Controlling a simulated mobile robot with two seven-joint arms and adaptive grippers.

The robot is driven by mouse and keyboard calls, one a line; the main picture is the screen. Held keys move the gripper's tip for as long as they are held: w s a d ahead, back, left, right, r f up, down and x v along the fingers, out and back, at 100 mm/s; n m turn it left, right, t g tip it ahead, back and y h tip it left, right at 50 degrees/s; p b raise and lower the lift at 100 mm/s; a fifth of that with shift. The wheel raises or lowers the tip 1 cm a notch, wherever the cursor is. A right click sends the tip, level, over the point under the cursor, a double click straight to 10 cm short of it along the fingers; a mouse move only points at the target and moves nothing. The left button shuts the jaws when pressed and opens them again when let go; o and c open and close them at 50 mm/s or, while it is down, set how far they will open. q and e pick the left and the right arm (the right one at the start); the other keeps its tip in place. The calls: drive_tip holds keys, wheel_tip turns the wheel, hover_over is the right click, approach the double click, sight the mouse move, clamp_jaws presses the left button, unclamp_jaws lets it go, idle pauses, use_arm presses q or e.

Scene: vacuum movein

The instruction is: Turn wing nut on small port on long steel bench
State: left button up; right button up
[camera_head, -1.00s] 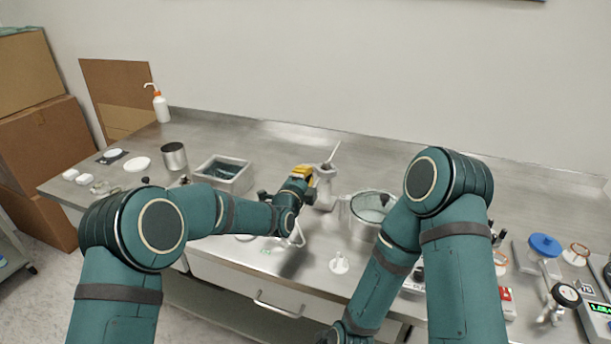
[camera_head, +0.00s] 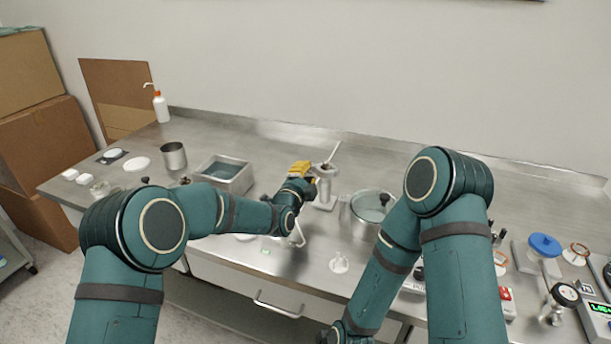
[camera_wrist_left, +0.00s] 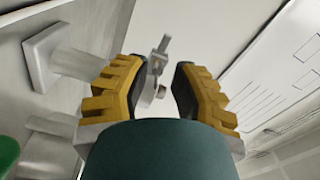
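My left gripper (camera_head: 303,167) has yellow fingers and is beside a grey metal fixture on the bench (camera_head: 326,186), which looks like the small port. In the left wrist view the two fingers (camera_wrist_left: 156,80) are apart. A small metal piece that looks like the wing nut and its bolt (camera_wrist_left: 157,68) shows in the gap between them. I see no clear contact with either finger. A grey post with a square base (camera_wrist_left: 75,63) shows at the left of that view. My right arm reaches down to the bottom edge of the head view, and its fingers are out of sight.
The long steel bench (camera_head: 240,130) runs along the wall. A metal pot with a clear lid (camera_head: 368,212) stands right of the fixture, and a square metal basin (camera_head: 222,173) stands left. The back strip is mostly clear.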

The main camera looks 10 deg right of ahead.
use_arm(q)
drive_tip(key=shift+f, duration=0.1)
drive_tip(key=v, duration=1.2)
